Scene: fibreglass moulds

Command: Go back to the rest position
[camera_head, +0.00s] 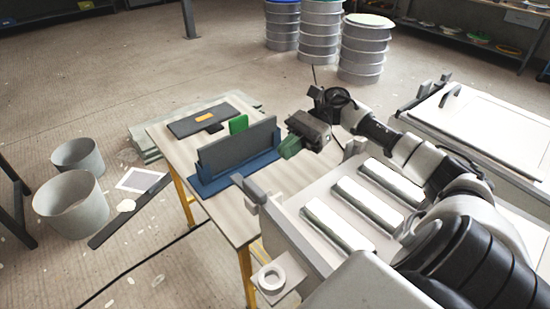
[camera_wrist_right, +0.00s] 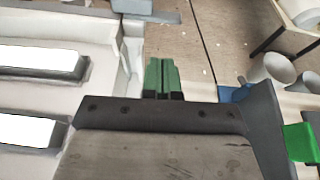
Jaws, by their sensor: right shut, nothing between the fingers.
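My right arm comes in from the right in the head view. My right gripper (camera_head: 287,149) has green fingers, shut and empty, beside the right end of the grey upright plate (camera_head: 238,146) in the blue holder (camera_head: 235,177) on the table. I cannot tell if it touches the plate. In the right wrist view the green fingers of my right gripper (camera_wrist_right: 163,78) lie together with nothing between them. The grey plate (camera_wrist_right: 267,125) and part of the blue holder (camera_wrist_right: 236,93) show at the right there. My left gripper is not in view.
The table (camera_head: 177,147) also bears a green block (camera_head: 238,124) and a dark panel (camera_head: 190,121). A white mould (camera_head: 300,222) with several bars lies under my right arm. Buckets (camera_head: 72,205) stand at the left, drums (camera_head: 364,50) behind.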

